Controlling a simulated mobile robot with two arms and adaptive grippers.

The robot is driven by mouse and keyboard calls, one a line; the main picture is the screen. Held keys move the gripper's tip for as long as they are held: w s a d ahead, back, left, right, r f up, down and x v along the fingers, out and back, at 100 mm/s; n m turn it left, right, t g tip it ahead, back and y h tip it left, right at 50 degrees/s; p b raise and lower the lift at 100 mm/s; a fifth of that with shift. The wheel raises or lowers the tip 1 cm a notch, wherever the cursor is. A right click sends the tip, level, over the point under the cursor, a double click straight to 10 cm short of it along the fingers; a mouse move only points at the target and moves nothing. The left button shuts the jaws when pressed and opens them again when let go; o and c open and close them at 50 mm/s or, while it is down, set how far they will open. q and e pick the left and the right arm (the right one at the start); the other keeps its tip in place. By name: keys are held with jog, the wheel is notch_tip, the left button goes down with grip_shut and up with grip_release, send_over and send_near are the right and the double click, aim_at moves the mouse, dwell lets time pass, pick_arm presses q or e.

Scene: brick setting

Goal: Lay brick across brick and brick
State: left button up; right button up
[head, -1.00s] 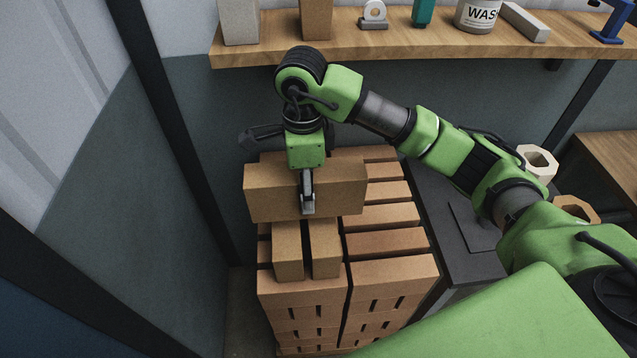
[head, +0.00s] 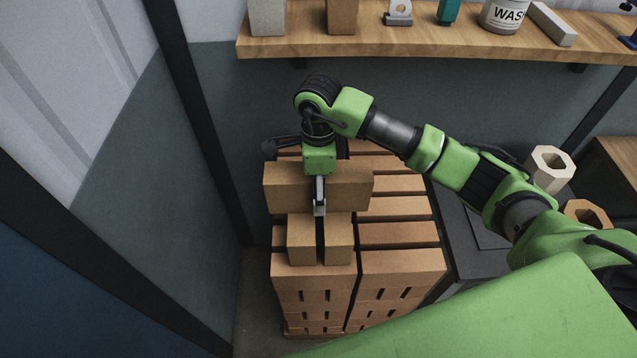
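My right gripper (head: 319,188) comes in from the right and points down. It is shut on a tan brick (head: 287,187), one finger on the near face, the other hidden behind it. The held brick lies level, its length running left to right. Just below and in front of it, a left brick (head: 302,242) and a right brick (head: 339,242) stand side by side with a narrow gap, on the stack. The held brick hides their far ends, so I cannot tell whether it touches them. My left gripper is not in view.
The bricks stand on a tall stack of bricks (head: 400,268) with slots between its rows. A wooden shelf (head: 430,46) with several items runs along the back wall. A dark post rises at left. Hollow hexagonal blocks (head: 550,168) stand at right.

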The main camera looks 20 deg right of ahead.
jog(key=shift+w+r, duration=0.1)
notch_tip(320, 180, up, 11)
jog(key=b, duration=0.3)
jog(key=shift+r, duration=0.2)
jog(key=shift+r+b, duration=0.3)
jog(key=shift+r, duration=0.1)
